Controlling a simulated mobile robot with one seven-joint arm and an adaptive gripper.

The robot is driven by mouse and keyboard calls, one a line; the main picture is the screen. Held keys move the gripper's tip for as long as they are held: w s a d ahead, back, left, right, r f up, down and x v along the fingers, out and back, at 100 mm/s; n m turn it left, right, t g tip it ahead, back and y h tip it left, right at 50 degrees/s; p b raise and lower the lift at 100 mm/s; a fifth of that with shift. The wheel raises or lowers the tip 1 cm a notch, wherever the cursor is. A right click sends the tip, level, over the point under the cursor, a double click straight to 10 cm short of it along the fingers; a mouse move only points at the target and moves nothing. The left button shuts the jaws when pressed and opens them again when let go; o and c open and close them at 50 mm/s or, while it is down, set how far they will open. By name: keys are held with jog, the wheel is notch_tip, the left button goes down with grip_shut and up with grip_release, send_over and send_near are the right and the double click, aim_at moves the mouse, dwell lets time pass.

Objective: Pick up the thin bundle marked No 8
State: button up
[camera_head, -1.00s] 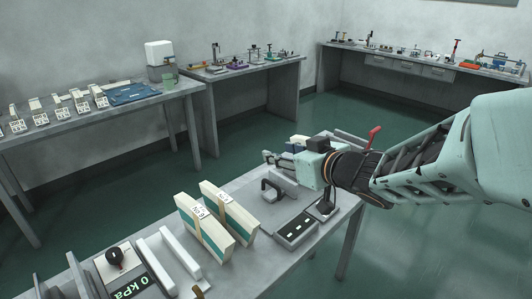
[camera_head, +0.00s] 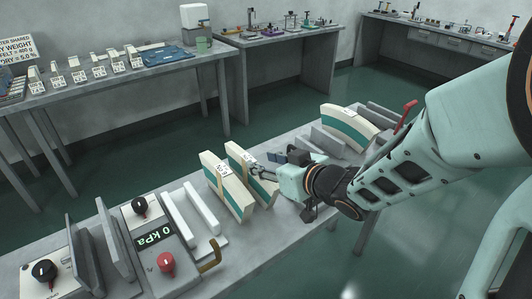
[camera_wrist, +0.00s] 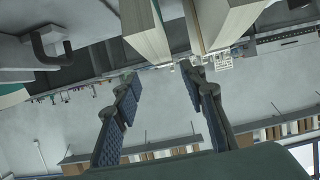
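Two thin cream bundles with green bands stand upright side by side on the bench: a left one (camera_head: 232,192) and a right one (camera_head: 257,185). Each has a small paper label, too small to read surely, so I cannot tell which is No 8. My gripper (camera_head: 254,169) is at the right bundle and partly covers it. In the wrist view, my gripper (camera_wrist: 159,74) has its fingers spread, with nothing between them. The right bundle (camera_wrist: 145,28) shows above the gap between the fingertips, and the left bundle (camera_wrist: 220,20) is further right. I cannot tell whether a finger touches either.
Left of the bundles are white rails (camera_head: 187,213) and a pressure box (camera_head: 152,240) reading 0 kPa, with knobs. A larger curved cream block (camera_head: 348,125) lies behind my gripper, beside grey plates (camera_head: 327,142). A black handle (camera_wrist: 48,48) shows in the wrist view.

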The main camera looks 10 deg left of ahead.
aim_at(251, 159)
jog(key=b+x, duration=0.1)
jog(key=x, duration=0.4)
jog(key=shift+s+f, duration=0.1)
jog(key=shift+s, duration=0.1)
grip_shut()
